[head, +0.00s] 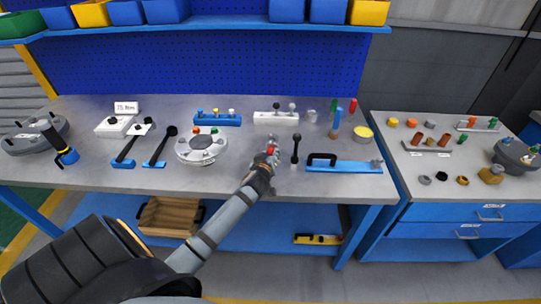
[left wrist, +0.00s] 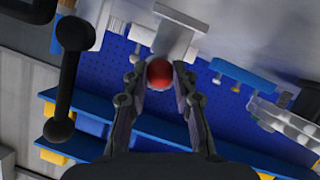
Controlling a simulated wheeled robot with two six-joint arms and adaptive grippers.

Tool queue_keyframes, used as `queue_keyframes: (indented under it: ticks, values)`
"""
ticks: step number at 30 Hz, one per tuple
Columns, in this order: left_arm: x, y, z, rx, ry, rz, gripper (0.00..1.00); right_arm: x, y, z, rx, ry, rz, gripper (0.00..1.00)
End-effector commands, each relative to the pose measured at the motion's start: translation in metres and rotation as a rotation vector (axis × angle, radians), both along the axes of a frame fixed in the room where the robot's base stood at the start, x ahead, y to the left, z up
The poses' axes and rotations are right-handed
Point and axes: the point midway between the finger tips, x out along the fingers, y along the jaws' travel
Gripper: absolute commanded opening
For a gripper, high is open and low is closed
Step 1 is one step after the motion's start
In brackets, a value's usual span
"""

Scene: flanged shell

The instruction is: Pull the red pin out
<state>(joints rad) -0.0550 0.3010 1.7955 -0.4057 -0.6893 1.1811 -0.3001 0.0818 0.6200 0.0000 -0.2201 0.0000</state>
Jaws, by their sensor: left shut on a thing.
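The red pin shows as a small red ball-shaped head (head: 270,150) at the front middle of the grey workbench. In the left wrist view the red head (left wrist: 160,72) sits between the two fingertips. My left gripper (head: 267,159) reaches in from below and is shut on the red pin. The pin's shaft and whatever it sits in are hidden by the fingers, so I cannot tell how deep it is. The round flanged shell (head: 201,148) lies to the left of the gripper, apart from it. My right gripper is not in view.
A black ball-ended lever (head: 296,149) stands close to the right of the gripper; it also shows in the left wrist view (left wrist: 70,80). A blue bar with a black handle (head: 345,165) lies further right. A white block (head: 276,118) and a blue rack (head: 217,119) stand behind.

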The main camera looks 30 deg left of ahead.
Motion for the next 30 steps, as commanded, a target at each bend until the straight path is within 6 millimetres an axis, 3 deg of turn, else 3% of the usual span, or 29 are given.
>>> queue_keyframes:
  ticks: [30]
  values:
    - [-0.045, -0.027, 0.000, 0.000, 0.001, 0.000, 0.00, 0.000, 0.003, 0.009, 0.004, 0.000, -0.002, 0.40]
